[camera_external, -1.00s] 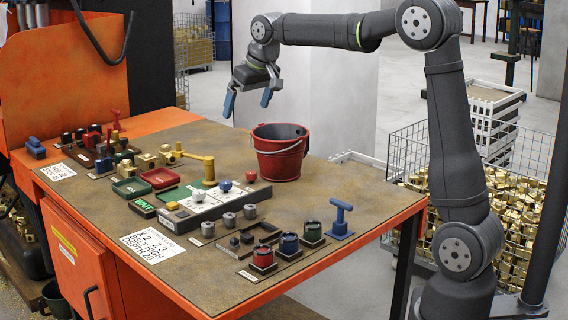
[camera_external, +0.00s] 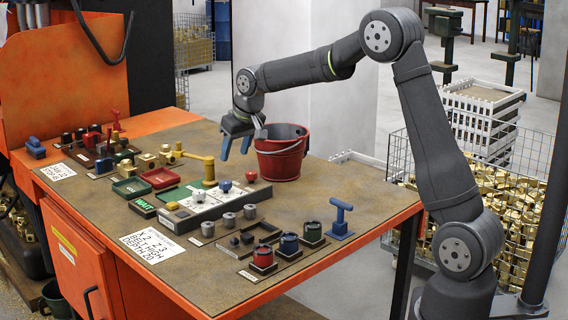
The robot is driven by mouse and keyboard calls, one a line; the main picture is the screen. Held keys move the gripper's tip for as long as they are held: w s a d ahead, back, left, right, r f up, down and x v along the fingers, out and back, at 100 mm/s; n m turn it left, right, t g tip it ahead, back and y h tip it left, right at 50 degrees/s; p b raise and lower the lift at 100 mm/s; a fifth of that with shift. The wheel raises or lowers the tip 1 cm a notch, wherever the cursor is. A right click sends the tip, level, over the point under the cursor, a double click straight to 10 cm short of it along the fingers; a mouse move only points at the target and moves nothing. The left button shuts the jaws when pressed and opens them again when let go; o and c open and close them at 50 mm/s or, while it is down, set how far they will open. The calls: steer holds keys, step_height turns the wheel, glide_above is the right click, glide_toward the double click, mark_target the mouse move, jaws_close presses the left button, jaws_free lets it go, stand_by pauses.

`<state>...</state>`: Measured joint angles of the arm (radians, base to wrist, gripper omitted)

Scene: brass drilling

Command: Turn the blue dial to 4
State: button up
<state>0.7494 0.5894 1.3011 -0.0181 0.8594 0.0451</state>
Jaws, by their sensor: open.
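The blue dial (camera_external: 225,186) appears to be the small blue-topped knob on the grey control panel (camera_external: 190,217) in the middle of the bench. Its scale and pointer are too small to read. My gripper (camera_external: 235,154) is open and empty, with its blue fingers pointing down. It hangs above and behind the panel, just left of the red bucket in the picture, apart from the dial.
The red bucket (camera_external: 279,160) stands close to my gripper. A yellow lever handle (camera_external: 208,168) rises left of the dial, and a red knob (camera_external: 251,177) sits to its right. Red, blue and green cups stand in front with a blue T-handle (camera_external: 341,218).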

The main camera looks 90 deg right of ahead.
mark_target(226, 182)
steer(key=x, duration=1)
steer(key=shift+f, duration=0.2)
steer(key=c, duration=1)
